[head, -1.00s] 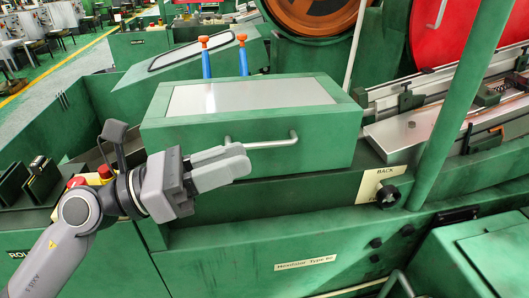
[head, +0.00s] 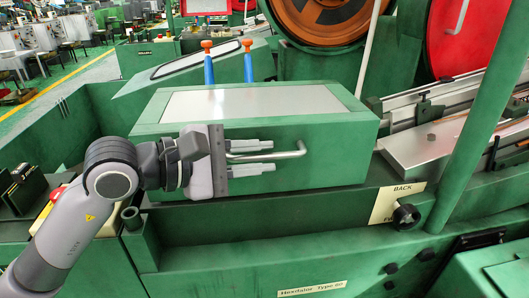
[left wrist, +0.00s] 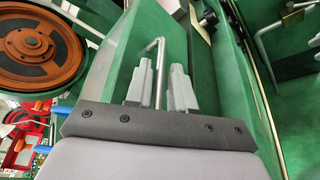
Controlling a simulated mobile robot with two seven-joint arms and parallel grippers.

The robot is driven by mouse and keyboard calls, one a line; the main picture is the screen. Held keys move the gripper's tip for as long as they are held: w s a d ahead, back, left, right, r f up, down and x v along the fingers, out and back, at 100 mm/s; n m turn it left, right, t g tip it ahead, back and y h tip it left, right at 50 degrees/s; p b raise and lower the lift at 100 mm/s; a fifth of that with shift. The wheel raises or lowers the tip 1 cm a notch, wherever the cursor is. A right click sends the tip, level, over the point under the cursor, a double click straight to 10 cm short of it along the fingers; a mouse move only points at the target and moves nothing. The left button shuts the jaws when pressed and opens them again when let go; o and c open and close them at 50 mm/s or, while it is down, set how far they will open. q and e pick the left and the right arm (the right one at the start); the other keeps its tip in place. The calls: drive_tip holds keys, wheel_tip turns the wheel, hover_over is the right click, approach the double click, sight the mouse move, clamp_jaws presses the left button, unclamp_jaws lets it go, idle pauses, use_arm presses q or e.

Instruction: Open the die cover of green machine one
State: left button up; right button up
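The die cover (head: 345,138) is a green box lid with a pale grey top panel, lying closed on the green machine (head: 250,232). A bent metal handle (head: 290,153) is on its front face. My left gripper (head: 270,157) is open at the front face, its two fingers above and below the left part of the handle. In the left wrist view, the handle (left wrist: 160,65) runs between the two fingers (left wrist: 160,80), with a gap visible on the right side. My right gripper is not in view.
A black knob (head: 406,214) by a BACK label sits right of the cover. A green post (head: 465,125) slants up at the right. Two orange-topped blue levers (head: 248,62) stand behind the cover.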

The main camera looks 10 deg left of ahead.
use_arm(q)
drive_tip(key=shift+x, duration=0.8)
clamp_jaws()
drive_tip(key=shift+r+p, duration=0.45)
drive_tip(key=shift+r, duration=0.05)
wheel_tip(320, 180, up, 7)
drive_tip(key=n+g+p, duration=0.1)
drive_tip(key=n+p, duration=0.1)
drive_tip(key=p, duration=0.3)
drive_tip(key=shift+f+p, duration=0.1)
drive_tip(key=shift+p, duration=0.3)
drive_tip(key=w+a+r+n+g+p, duration=0.1)
drive_tip(key=w+r+n+g+p, duration=0.1)
drive_tip(key=r+p, duration=0.4)
drive_tip(key=shift+w+r+n, duration=0.5)
drive_tip(key=shift+r, duration=0.5)
unclamp_jaws()
